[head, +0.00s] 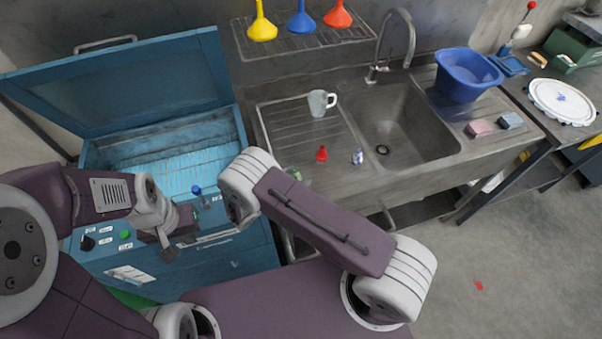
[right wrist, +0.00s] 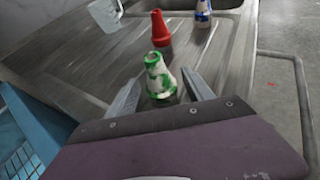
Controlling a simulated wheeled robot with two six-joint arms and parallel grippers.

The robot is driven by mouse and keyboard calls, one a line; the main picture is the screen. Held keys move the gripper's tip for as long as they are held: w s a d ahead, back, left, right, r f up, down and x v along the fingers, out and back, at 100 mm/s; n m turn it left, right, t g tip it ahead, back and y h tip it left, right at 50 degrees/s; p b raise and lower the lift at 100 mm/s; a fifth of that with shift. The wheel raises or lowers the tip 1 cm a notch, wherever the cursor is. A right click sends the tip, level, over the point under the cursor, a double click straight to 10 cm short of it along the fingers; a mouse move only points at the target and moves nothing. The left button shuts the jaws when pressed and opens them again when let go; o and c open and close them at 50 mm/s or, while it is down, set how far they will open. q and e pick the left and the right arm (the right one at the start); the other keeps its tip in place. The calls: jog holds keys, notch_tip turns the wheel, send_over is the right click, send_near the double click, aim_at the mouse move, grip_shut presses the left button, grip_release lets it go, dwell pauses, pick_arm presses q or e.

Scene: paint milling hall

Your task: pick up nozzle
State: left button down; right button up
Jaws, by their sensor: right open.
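A green-and-white nozzle (right wrist: 160,78) stands upright on the sink's drainboard, between the two spread fingers of my right gripper (right wrist: 160,90) in the right wrist view. The fingers look apart from it. In the head view this nozzle (head: 292,173) is partly hidden by my right arm, which also hides the right gripper. A red nozzle (head: 321,154) stands just behind it, also in the right wrist view (right wrist: 160,33). A blue-and-white nozzle (head: 358,157) stands to the right, also in the right wrist view (right wrist: 203,13). My left gripper (head: 168,247) hangs by the blue machine's front; its jaws are unclear.
A mug (head: 319,103) stands on the drainboard behind the nozzles. The sink basin (head: 405,125) and tap (head: 378,68) are to the right. A blue machine (head: 225,250) with a raised lid is at the left. Funnels (head: 300,22) sit on a rack above. A blue tub (head: 467,80) stands far right.

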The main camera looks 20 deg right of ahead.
aim_at(293, 172)
jog(key=shift+s+a+r, duration=0.2)
jog(key=shift+s+a, duration=0.1)
jog(key=shift+s, duration=0.15)
jog(key=c, duration=0.8)
jog(key=shift+s+a+r, duration=0.1)
jog(key=shift+a, duration=0.05)
grip_shut()
jog(key=shift+w+d, duration=0.25)
notch_tip(293, 172, up, 4)
jog(key=shift+s+a+r+b, duration=0.1)
jog(key=shift+a+b, duration=0.05)
jog(key=shift+b, duration=0.35)
pick_arm(q)
jog(key=shift+s+a+f+b, duration=0.2)
jog(key=shift+f+b, duration=0.1)
jog(key=shift+f, duration=0.2)
jog(key=shift+s+a+f+b, duration=0.2)
jog(key=shift+f+b, duration=0.05)
jog(key=shift+f, duration=0.25)
pick_arm(e)
jog(key=s+d+r, duration=0.4)
jog(key=s+r, duration=0.2)
jog(key=s, duration=0.5)
jog(key=shift+r, duration=0.3)
